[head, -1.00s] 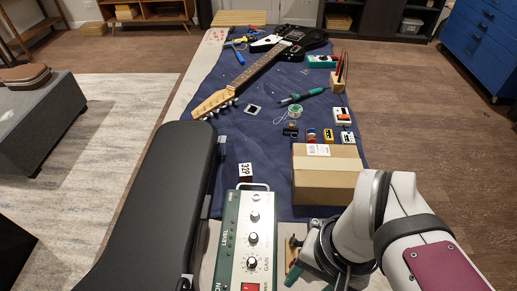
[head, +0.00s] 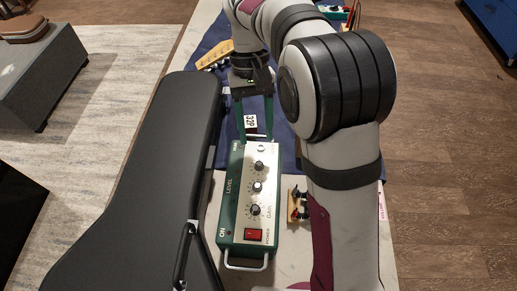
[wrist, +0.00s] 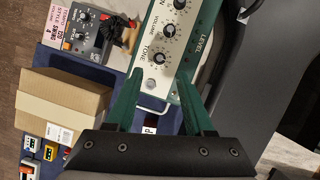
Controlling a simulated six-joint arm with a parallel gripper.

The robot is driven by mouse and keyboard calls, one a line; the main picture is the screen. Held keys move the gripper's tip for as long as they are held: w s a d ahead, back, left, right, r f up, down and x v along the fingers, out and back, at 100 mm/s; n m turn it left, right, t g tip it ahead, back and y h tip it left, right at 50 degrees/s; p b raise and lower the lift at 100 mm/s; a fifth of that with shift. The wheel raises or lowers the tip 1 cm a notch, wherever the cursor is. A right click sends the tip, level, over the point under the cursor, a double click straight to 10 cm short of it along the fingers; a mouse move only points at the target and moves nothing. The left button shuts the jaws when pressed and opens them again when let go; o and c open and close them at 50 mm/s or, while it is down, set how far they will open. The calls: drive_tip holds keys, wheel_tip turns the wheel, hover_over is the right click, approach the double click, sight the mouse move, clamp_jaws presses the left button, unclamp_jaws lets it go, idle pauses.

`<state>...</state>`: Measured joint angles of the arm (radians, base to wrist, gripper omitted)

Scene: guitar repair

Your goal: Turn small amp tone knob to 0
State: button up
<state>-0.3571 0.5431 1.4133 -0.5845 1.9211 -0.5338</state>
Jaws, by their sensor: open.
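The small amp (head: 236,205) lies on the workbench with its silver panel facing up; it also shows in the wrist view (wrist: 192,55). Its tone knob (head: 259,165) is the black knob with a white pointer nearest the gripper, labelled TONE in the wrist view (wrist: 160,57). The volume knob (head: 257,187) and gain knob (head: 255,209) follow in line. My gripper (head: 256,138) is open and empty at the amp's far end, its green fingers pointing toward the panel. In the wrist view the tone knob appears just beyond the gap between the fingertips (wrist: 160,76). Contact is not visible.
A black guitar case (head: 150,190) lies along the amp's left side. A small board with parts (head: 297,205) lies right of the amp. A numbered block (head: 251,122) shows between my fingers. A cardboard box (wrist: 62,105) and a grey pedal (wrist: 90,38) show in the wrist view.

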sight(259, 163)
drive_tip(key=x, duration=0.6)
drive_tip(key=shift+s+f, duration=0.1)
drive_tip(key=shift+f, duration=0.25)
drive_tip(key=shift+c, duration=0.3)
clamp_jaws()
